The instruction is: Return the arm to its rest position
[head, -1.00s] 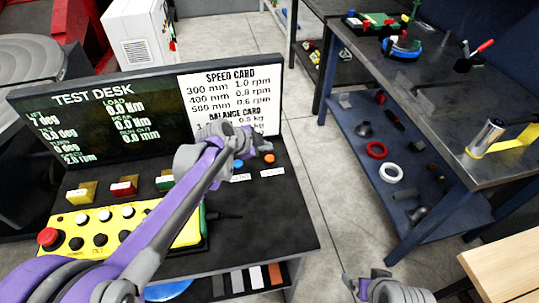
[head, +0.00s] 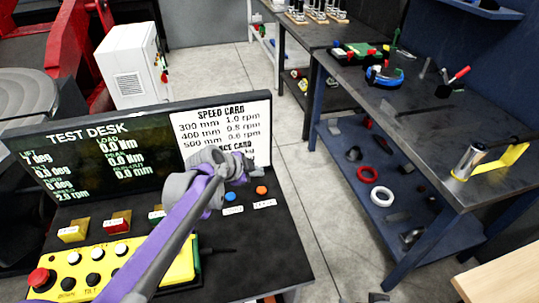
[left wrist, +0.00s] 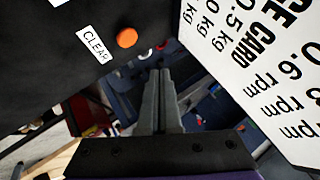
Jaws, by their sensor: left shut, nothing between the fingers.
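My left arm comes in from the lower left of the head view and reaches over the test desk (head: 285,262). My left gripper (head: 250,184) is shut and empty, above the desktop near the blue button (head: 230,197) and the orange button (head: 261,190). In the left wrist view the closed fingers (left wrist: 160,75) point past the desk's edge, between the orange CLEAR button (left wrist: 127,38) and the white card (left wrist: 265,70). Only a sliver of grey at the bottom edge of the head view may be my right gripper; its fingers do not show.
The display panel (head: 90,155) stands upright behind the arm. A yellow pendant (head: 120,268) with a red button lies on the desk. A dark workbench (head: 440,130) with tools stands at the right. Open floor (head: 325,215) lies between. A wooden top (head: 500,280) is at the lower right.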

